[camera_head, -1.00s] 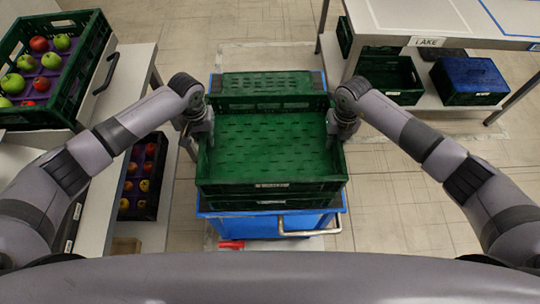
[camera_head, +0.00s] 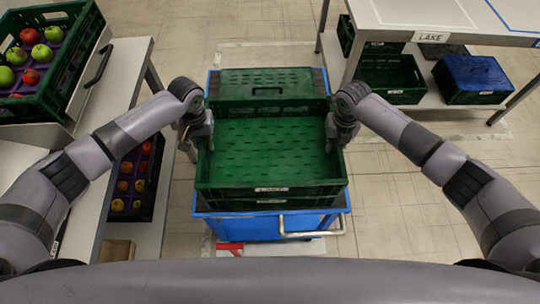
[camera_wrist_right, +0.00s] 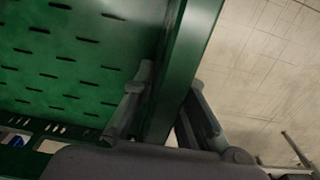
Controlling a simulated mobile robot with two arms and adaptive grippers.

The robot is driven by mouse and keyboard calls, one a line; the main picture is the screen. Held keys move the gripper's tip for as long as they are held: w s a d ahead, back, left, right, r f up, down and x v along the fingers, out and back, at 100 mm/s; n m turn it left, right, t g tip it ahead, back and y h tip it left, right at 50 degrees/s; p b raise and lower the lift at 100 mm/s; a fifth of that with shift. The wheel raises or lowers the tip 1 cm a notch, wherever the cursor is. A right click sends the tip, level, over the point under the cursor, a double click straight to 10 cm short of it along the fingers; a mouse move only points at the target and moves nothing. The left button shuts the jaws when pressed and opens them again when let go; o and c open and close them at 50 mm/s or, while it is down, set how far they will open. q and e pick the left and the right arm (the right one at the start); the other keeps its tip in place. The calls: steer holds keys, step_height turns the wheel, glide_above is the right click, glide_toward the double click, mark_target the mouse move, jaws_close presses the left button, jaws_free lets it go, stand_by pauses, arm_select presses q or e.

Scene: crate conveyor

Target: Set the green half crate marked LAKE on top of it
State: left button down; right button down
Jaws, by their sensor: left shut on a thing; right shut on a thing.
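A green half crate (camera_head: 270,184), empty with a slotted floor, is between my two grippers. Its front label is small and seems to read LAKE. My left gripper (camera_head: 207,143) is shut on its left wall, and my right gripper (camera_head: 332,143) on its right wall. In the right wrist view, the fingers of my right gripper (camera_wrist_right: 163,112) straddle the green wall (camera_wrist_right: 180,75). Another green crate (camera_head: 270,204) with a label shows directly below the held one; I cannot tell whether they touch. Most of the lower crate is hidden.
The crates are over a blue cart (camera_head: 250,229) with a metal handle. A closed green crate (camera_head: 265,82) stands behind. A table marked LAKE (camera_head: 430,20) is at right, with green and blue crates below. A fruit crate (camera_head: 75,75) is on the left table. Clear floor lies at right.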

arm_select(q)
steer(key=c, duration=2)
jaws_free()
steer(key=shift+a, duration=0.1)
arm_select(e)
steer(key=c, duration=2)
jaws_free()
arm_select(q)
steer(key=o, duration=0.4)
arm_select(e)
steer(key=o, duration=0.4)
arm_select(q)
step_height(320, 180, up, 12)
steer(key=shift+f, duration=0.1)
arm_select(e)
step_height(320, 180, up, 12)
